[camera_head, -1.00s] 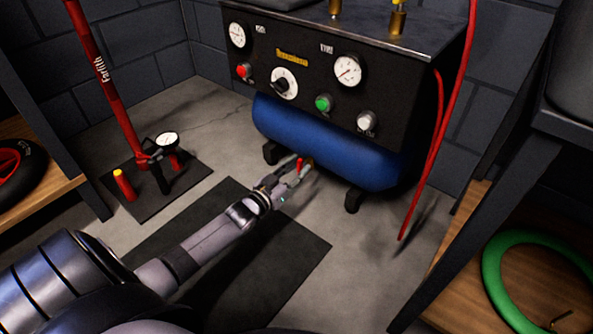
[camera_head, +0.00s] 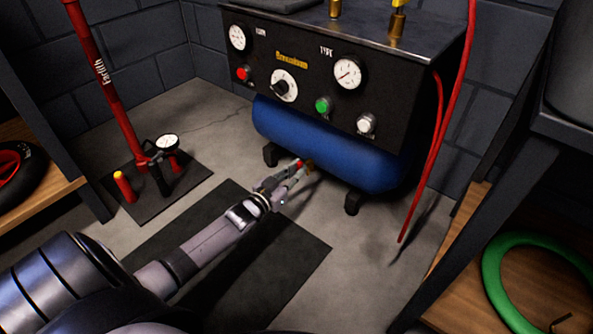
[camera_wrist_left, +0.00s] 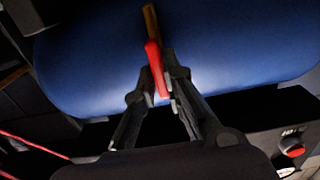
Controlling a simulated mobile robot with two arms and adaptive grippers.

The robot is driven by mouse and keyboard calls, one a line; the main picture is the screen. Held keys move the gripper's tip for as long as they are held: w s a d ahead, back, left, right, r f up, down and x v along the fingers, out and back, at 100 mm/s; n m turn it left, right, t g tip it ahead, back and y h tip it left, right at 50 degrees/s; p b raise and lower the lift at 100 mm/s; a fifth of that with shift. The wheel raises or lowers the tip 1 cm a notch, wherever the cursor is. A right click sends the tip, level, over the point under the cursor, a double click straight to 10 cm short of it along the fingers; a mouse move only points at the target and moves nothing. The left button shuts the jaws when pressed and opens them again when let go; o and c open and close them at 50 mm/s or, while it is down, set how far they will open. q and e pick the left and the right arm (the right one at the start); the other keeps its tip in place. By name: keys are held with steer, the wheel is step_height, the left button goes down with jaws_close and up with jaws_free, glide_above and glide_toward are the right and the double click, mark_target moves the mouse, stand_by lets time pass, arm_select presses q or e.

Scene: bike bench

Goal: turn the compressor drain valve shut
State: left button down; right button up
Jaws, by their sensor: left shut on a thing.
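The compressor has a blue tank (camera_head: 325,148) under a black control panel. At the tank's lower front is the drain valve, with a red handle (camera_head: 299,163) and a brass-coloured body (camera_head: 309,165). In the left wrist view the red handle (camera_wrist_left: 155,66) points down between the fingers, and the brass part (camera_wrist_left: 150,20) is above it. My left gripper (camera_head: 295,170) is shut on the red handle; it also shows in the left wrist view (camera_wrist_left: 160,88). Its fingertips hide part of the handle's end. My right gripper is not in view.
A red floor pump with a gauge (camera_head: 167,142) stands on a dark mat at the left. A red hose (camera_head: 440,130) hangs right of the tank. A tank foot (camera_head: 353,201) stands near the gripper. A bench with a green tyre (camera_head: 490,270) is at the right.

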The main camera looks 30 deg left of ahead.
arm_select(q)
steer(key=m+p, duration=0.2)
steer(key=m, duration=0.4)
steer(key=m+p, duration=0.1)
steer(key=m, duration=0.5)
steer(key=m+p, duration=0.2)
steer(key=m, duration=0.4)
steer(key=shift+d+f+p, duration=0.3)
steer(key=shift+d+f, duration=0.05)
steer(key=shift+f, duration=0.05)
stand_by(0.4)
steer(key=c, duration=1.7)
jaws_free()
steer(key=shift+s, duration=0.1)
steer(key=s, duration=0.8)
steer(key=s+a, duration=0.1)
steer(key=s, duration=0.3)
